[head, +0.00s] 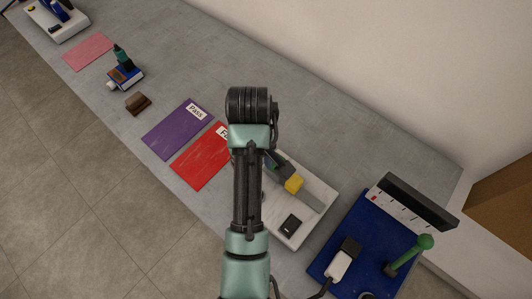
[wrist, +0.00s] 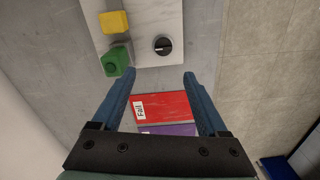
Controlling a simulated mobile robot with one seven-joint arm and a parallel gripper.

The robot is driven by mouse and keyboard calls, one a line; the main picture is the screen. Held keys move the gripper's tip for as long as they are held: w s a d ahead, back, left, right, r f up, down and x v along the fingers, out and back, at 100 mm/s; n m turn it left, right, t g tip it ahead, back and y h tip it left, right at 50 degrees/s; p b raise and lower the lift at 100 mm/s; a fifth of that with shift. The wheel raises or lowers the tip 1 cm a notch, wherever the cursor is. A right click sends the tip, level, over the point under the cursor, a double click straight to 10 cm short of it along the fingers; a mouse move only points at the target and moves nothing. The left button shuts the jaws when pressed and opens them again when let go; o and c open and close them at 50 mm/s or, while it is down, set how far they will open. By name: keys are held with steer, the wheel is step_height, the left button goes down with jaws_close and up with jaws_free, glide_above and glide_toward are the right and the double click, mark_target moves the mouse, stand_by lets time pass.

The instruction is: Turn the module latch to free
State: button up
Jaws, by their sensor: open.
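A round black knob with a pale mark across it, seemingly the module latch (wrist: 162,45), sits on a white panel (wrist: 150,15) in the wrist view. My gripper (wrist: 160,82) is open and empty, its blue fingers apart, with the knob just beyond the fingertips and roughly centred between them. The fingers do not appear to touch the knob. A green block (wrist: 117,60) and a yellow block (wrist: 113,22) are to the left of the knob. In the head view my arm covers part of the panel (head: 318,187), and I cannot make out the knob there.
The red mat (head: 203,160) and the purple mat (head: 172,130) lie beside the panel. A blue board (head: 345,240) with a green-handled part (head: 410,252) is to the right. A wall runs along the bench's back. Small items stand along the bench at left.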

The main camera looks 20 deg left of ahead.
steer(key=f, duration=0.4)
steer(key=f+b, duration=0.1)
steer(key=f, duration=0.2)
steer(key=s+f+b, duration=0.1)
steer(key=f, duration=0.3)
steer(key=shift+f, duration=0.3)
steer(key=shift+w+f, duration=0.1)
steer(key=shift+f, duration=0.35)
jaws_close()
